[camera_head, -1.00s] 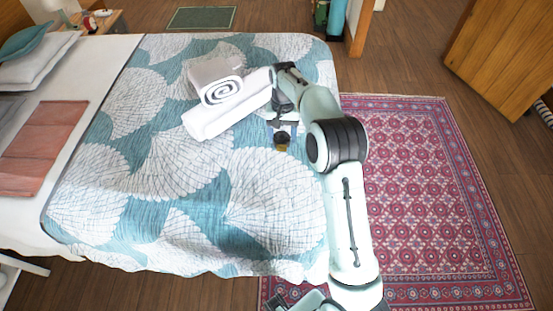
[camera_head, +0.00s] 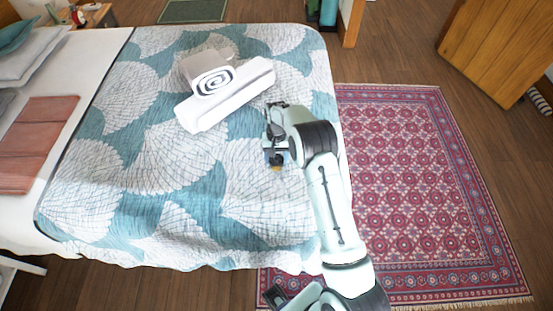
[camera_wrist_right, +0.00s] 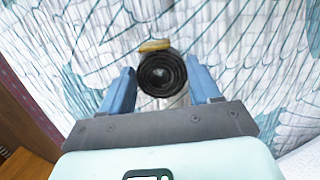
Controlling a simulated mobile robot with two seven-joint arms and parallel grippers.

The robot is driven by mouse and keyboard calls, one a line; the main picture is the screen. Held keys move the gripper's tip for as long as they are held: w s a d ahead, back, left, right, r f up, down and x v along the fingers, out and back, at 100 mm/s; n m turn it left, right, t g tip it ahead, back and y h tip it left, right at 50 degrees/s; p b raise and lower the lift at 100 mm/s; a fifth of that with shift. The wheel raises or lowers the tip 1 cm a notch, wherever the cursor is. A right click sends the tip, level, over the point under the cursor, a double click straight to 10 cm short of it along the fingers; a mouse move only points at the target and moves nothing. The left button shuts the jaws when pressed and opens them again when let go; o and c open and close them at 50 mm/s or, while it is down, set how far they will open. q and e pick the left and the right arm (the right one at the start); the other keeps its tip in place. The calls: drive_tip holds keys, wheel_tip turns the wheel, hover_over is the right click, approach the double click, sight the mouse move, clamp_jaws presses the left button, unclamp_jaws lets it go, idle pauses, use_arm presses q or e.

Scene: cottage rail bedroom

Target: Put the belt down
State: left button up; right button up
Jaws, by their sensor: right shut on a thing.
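The belt (camera_head: 276,163) is a dark coil with a small gold-yellow piece, over the right part of the patterned bed. My right gripper (camera_head: 275,155) is shut on it. In the right wrist view, the coiled belt (camera_wrist_right: 162,75) sits between the two blue fingers of the gripper (camera_wrist_right: 161,85), with the yellow piece at its upper edge. The bed's quilt (camera_head: 180,190) lies below the belt. I cannot tell whether the belt touches the quilt. My left gripper cannot be made out.
A white rolled towel (camera_head: 225,95) and a grey towel with a spiral end (camera_head: 205,68) lie on the bed beyond my gripper. The quilt left of and nearer than the belt is clear. A red rug (camera_head: 410,180) lies right of the bed.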

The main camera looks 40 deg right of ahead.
drive_tip(key=shift+f, duration=0.65)
drive_tip(key=shift+f, duration=0.1)
drive_tip(key=o, duration=1.1)
drive_tip(key=shift+o, duration=0.2)
